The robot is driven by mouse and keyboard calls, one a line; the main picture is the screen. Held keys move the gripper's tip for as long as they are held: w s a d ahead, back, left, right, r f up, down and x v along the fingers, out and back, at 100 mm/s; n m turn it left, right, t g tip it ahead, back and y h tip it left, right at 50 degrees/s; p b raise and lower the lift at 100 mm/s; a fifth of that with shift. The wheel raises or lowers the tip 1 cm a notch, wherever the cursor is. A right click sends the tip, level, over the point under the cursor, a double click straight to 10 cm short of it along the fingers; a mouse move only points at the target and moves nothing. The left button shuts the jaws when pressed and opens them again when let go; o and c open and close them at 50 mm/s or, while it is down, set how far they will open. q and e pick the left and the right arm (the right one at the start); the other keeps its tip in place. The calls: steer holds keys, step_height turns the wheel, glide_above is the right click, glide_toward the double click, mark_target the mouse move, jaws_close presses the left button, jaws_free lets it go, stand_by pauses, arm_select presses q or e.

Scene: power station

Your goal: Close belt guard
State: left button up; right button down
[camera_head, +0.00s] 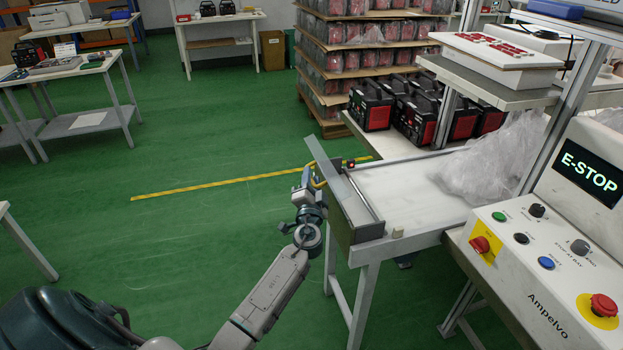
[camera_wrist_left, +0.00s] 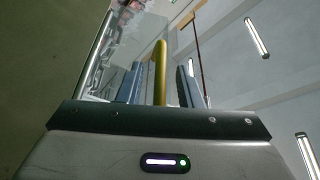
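The belt guard (camera_head: 342,182) is a flat grey panel at the left end of the white belt (camera_head: 410,190). It stands raised and tilted above the belt's end. Its yellow handle (camera_head: 318,172) is on the side facing my left arm. My left gripper (camera_head: 309,186) is at this handle. In the left wrist view the yellow handle (camera_wrist_left: 160,72) stands between the two fingers (camera_wrist_left: 160,88), with a visible gap on each side. The fingers look open around it. Contact with the handle cannot be told. My right gripper is not in view.
A clear plastic bag (camera_head: 495,160) lies on the belt's far part. A control panel (camera_head: 545,255) with an E-STOP screen stands at the right. Black-and-red units (camera_head: 420,105) stand behind the belt. The green floor left of the belt is free, with a yellow line (camera_head: 230,182).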

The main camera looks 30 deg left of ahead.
arm_select(q)
steer(key=shift+c, duration=0.4)
jaws_close()
